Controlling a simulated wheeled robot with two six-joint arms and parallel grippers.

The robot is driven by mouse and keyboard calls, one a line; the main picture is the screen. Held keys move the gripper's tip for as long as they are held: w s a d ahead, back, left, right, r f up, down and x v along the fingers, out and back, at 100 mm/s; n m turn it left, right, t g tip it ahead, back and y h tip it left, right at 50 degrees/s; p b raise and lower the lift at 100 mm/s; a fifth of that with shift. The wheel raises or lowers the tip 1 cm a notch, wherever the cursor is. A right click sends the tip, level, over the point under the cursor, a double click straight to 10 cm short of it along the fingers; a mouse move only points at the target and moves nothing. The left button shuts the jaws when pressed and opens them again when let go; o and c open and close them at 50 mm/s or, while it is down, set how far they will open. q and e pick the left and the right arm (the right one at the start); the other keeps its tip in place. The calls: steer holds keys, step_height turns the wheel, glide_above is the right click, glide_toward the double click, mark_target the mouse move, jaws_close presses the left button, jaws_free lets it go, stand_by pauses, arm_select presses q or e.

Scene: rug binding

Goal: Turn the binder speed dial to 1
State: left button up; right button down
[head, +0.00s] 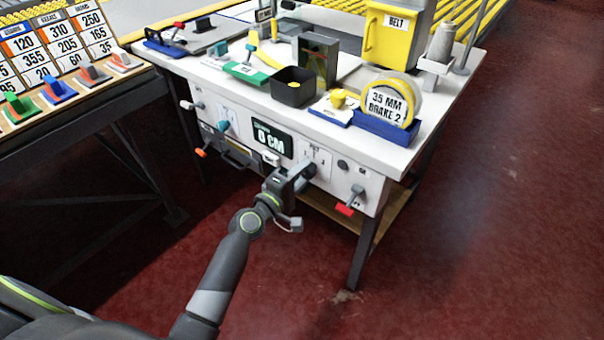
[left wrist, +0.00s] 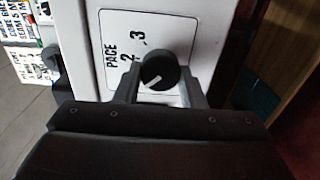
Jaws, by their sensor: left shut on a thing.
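The binder speed dial (left wrist: 160,72) is a round black knob on a white panel marked PACE (left wrist: 112,42), clear in the left wrist view. The numbers 2 and 3 show beside it; a 1 cannot be seen there. Its short white mark points to the lower left of that view. My left gripper (head: 304,176) is at the front panel of the white bench in the head view, its fingers (left wrist: 162,84) shut on the dial from both sides. In the head view the gripper mostly hides the dial. My right gripper is not in view.
A display (head: 273,139) reading 0 CM sits left of the dial. A red-tipped lever (head: 350,203) sticks out to its right, an orange-tipped one (head: 202,152) at the left. A tape roll (head: 391,103) stands in a blue holder above. Red floor in front is clear.

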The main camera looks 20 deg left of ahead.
arm_select(q)
steer(key=o, duration=1)
steer(key=shift+s, duration=0.1)
steer(key=shift+b+v, duration=0.9)
steer(key=shift+v, duration=7.7)
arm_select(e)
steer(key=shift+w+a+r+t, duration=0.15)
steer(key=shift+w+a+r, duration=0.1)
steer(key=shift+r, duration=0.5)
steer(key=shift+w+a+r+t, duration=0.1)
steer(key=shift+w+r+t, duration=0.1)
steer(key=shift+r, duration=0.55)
